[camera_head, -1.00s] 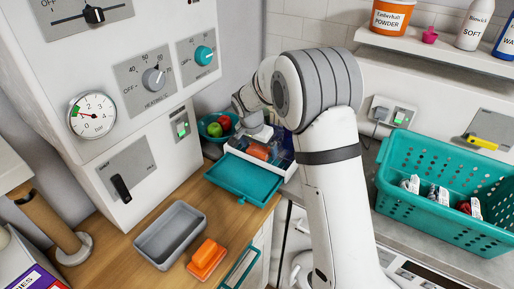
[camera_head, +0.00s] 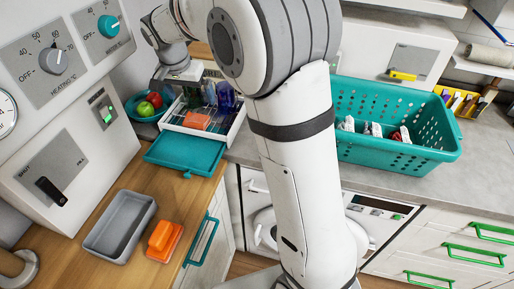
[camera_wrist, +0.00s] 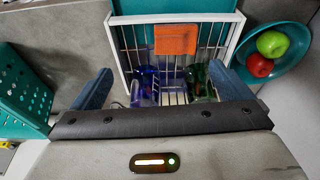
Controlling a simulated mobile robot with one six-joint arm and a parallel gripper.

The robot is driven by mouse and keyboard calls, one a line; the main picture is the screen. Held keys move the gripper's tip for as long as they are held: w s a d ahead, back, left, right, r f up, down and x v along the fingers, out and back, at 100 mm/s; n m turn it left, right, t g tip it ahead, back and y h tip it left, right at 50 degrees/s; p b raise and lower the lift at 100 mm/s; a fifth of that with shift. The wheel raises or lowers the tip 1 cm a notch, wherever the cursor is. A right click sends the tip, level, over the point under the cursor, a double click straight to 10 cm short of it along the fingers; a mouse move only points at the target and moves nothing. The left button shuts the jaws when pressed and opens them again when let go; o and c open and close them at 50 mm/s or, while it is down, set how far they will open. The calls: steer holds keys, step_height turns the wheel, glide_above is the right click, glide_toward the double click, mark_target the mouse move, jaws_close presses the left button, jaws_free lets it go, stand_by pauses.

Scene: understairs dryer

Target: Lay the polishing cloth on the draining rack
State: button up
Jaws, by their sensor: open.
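The orange polishing cloth (camera_head: 197,121) lies flat on the white wire draining rack (camera_head: 228,137). In the wrist view the cloth (camera_wrist: 176,39) rests across the wires near the rack's teal-edged side, and the rack's white rim (camera_wrist: 122,62) surrounds it. My gripper (camera_head: 184,80) is above the back of the rack, apart from the cloth. In the wrist view my gripper (camera_wrist: 160,88) has its two blue fingers spread wide with nothing held between them. Blue and green bottles or glasses (camera_wrist: 147,82) stand in the rack between the fingers.
A teal tray (camera_head: 186,156) adjoins the rack's front. A teal bowl (camera_head: 140,112) with apples sits left of it. A grey tub (camera_head: 120,226) and an orange block-like item (camera_head: 163,240) are on the wooden counter. A teal basket (camera_head: 385,125) stands right.

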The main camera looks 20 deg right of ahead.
steer(key=s+d+r+n, duration=0.2)
steer(key=s+d, duration=0.3)
steer(key=s, duration=0.3)
steer(key=s+d+r+n, duration=0.1)
steer(key=s+d, duration=0.4)
steer(key=s, duration=0.2)
steer(key=s+d+f+n, duration=0.1)
steer(key=s+f, duration=0.1)
steer(key=s, duration=0.5)
steer(key=s+d+f+n+y, duration=0.1)
steer(key=s+d+n, duration=0.1)
steer(key=s, duration=0.5)
steer(key=shift+f+y, duration=0.3)
steer(key=shift+f, duration=0.05)
steer(key=shift+s, duration=0.1)
steer(key=shift+c, duration=0.5)
